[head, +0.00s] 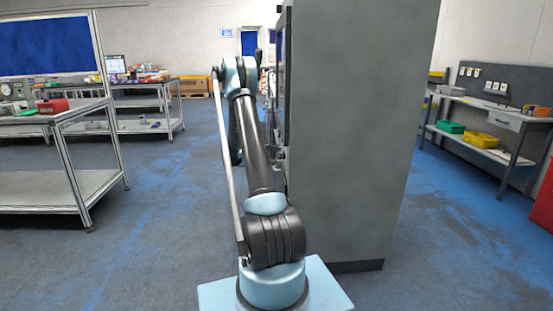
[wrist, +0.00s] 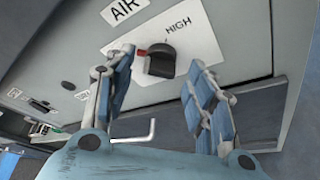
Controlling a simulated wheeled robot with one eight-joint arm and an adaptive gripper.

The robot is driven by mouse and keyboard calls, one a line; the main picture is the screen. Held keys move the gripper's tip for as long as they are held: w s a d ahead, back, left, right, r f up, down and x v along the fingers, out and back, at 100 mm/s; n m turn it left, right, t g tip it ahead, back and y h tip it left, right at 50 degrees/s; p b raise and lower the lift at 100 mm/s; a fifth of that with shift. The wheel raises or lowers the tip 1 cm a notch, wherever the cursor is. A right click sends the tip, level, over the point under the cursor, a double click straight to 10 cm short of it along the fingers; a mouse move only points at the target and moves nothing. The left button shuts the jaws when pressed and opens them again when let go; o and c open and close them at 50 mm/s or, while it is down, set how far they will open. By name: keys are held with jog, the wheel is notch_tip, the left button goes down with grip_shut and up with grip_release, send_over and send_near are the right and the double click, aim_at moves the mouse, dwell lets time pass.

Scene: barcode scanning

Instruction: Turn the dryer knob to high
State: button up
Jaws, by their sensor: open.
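The dark dryer knob (wrist: 160,60) sits on a white plate on the grey panel in the wrist view. A red mark (wrist: 143,52) shows on its left side. The word HIGH (wrist: 177,27) is printed above and slightly right of the knob, and an AIR label (wrist: 125,9) is at upper left. My gripper (wrist: 160,68) is open, with one blue-padded finger left of the knob and one right of it. The knob appears between the fingertips; I cannot tell whether they touch it. In the head view my arm reaches along the left side of a tall grey cabinet (head: 360,130).
In the wrist view a bent light-coloured rod (wrist: 150,130) shows between the fingers. In the head view a metal workbench (head: 60,185) stands at left, and another bench (head: 490,110) with bins stands at right. The floor left of my arm is clear.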

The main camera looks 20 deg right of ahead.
jog(key=shift+d+f, duration=0.1)
jog(key=shift+d, duration=0.3)
jog(key=c, duration=1.1)
jog(key=shift+o, duration=0.2)
